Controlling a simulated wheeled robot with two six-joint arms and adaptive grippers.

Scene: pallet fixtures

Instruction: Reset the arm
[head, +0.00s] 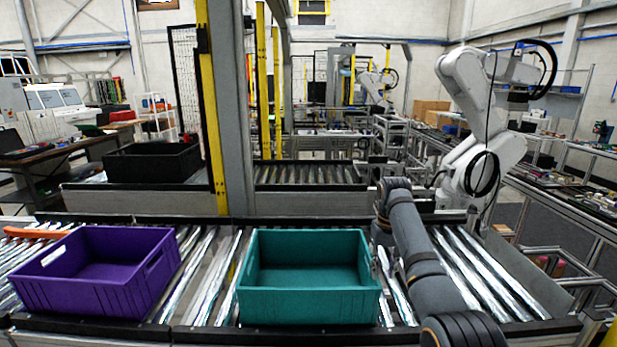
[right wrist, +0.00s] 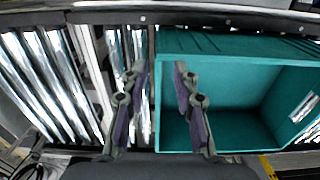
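My right arm reaches in from the lower right in the head view. In the right wrist view the two fingers of the right gripper (right wrist: 159,72) are apart, with nothing held. My left gripper is not in view.
A purple crate (head: 80,296) stands on the roller conveyor (head: 207,285) to the left. A black crate (head: 152,164) sits on a conveyor behind. A white robot arm (head: 480,100) stands at the back right. Rollers right of my arm are clear.

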